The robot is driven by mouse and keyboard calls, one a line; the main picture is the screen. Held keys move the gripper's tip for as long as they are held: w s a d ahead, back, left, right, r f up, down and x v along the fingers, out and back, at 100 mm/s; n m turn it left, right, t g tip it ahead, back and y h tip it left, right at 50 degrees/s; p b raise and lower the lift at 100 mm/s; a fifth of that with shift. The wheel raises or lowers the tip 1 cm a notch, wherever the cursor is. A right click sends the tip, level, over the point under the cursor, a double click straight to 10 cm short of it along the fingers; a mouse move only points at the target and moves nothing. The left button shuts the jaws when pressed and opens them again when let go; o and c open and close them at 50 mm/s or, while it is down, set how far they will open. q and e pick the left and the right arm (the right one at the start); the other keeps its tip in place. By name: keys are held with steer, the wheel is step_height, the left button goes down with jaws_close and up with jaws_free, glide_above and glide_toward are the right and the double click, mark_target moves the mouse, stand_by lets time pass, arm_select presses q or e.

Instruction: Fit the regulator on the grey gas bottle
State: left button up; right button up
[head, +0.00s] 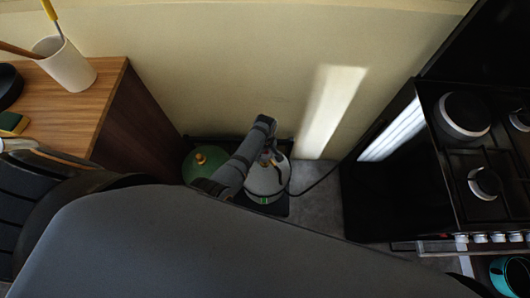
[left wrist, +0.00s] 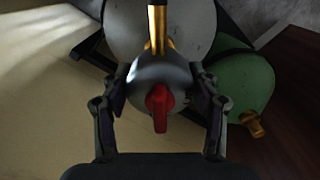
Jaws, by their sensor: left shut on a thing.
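The grey gas bottle (head: 266,182) stands upright by the wall, partly covered by my left arm. In the left wrist view its pale rounded top (left wrist: 190,30) is behind the regulator. The regulator (left wrist: 150,75) is a round dark grey body with a red tap (left wrist: 158,108). My left gripper (left wrist: 160,85) is shut on it, one finger on each side. A brass stem (left wrist: 159,30) runs from the regulator over the grey bottle. I cannot tell whether regulator and bottle valve are joined. In the head view the left gripper is over the grey bottle. My right gripper is not in view.
A green gas bottle (head: 196,172) with a brass valve (left wrist: 252,124) stands close beside the grey one. A wooden cabinet (head: 118,100) is at the left, a black stove (head: 385,180) at the right. A dark hose (head: 318,183) runs toward the stove.

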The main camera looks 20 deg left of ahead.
arm_select(q)
steer(key=shift+f+b, duration=1.15)
steer(key=shift+f, duration=0.35)
stand_by(0.8)
steer(key=o, duration=1.5)
steer(key=shift+o, duration=0.2)
